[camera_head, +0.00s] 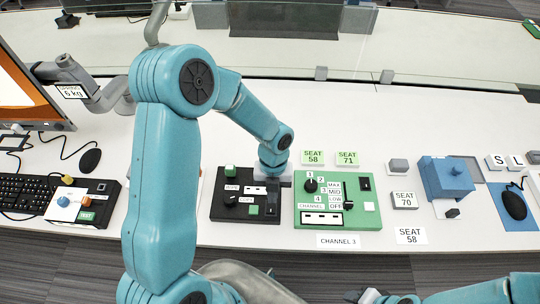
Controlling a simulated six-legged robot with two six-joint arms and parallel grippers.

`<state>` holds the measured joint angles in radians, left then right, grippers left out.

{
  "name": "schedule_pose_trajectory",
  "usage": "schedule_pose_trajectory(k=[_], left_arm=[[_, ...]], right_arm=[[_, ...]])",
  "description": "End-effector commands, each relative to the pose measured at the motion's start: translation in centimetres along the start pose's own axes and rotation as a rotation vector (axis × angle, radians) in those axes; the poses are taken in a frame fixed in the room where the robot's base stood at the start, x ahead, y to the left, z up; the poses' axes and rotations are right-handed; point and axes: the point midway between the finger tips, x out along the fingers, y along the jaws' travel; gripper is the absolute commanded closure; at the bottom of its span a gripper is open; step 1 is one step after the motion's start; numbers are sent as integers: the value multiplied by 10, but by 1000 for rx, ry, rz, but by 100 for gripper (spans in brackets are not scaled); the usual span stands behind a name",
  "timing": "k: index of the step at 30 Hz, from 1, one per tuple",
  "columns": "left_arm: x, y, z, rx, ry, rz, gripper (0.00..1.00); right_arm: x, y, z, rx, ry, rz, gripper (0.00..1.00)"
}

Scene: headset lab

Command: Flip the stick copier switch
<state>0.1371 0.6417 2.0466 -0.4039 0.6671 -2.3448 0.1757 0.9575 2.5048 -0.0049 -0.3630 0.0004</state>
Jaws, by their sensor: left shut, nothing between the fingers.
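A black box (228,205) with small labels, a green button and a dark knob lies on the white table, left of a green panel. No readable label names a stick copier, and I cannot tell which small part is its switch. My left gripper (280,181) is shut and empty, over the back right of the black box by the green panel's left edge; I cannot tell whether it touches anything. The wrist hides part of the box's back. My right gripper (378,297) is partly cut off at the bottom edge, away from the box; its jaws are unclear.
The green panel (370,215) has a dial, MAX to OFF labels and a small slider. A blue device (446,178) and a black mouse (514,204) stand right. A keyboard (25,192) and switch box (83,203) are left. A glass divider stands behind.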

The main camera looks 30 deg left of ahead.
Motion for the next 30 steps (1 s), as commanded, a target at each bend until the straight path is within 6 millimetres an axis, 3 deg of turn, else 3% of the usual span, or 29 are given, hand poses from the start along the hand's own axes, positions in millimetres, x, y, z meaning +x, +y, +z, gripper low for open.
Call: schedule_pose_trajectory(k=[3,18,30], left_arm=[[-12,-6,-6,1,0,0,100],[-92,-10,14,-2,-2,-2,100],[-105,-8,17,-1,0,-1,100]], right_arm=[[-10,-4,0,0,0,0,57],[0,0,0,0,0,0,57],[0,0,0,0,0,0,57]])
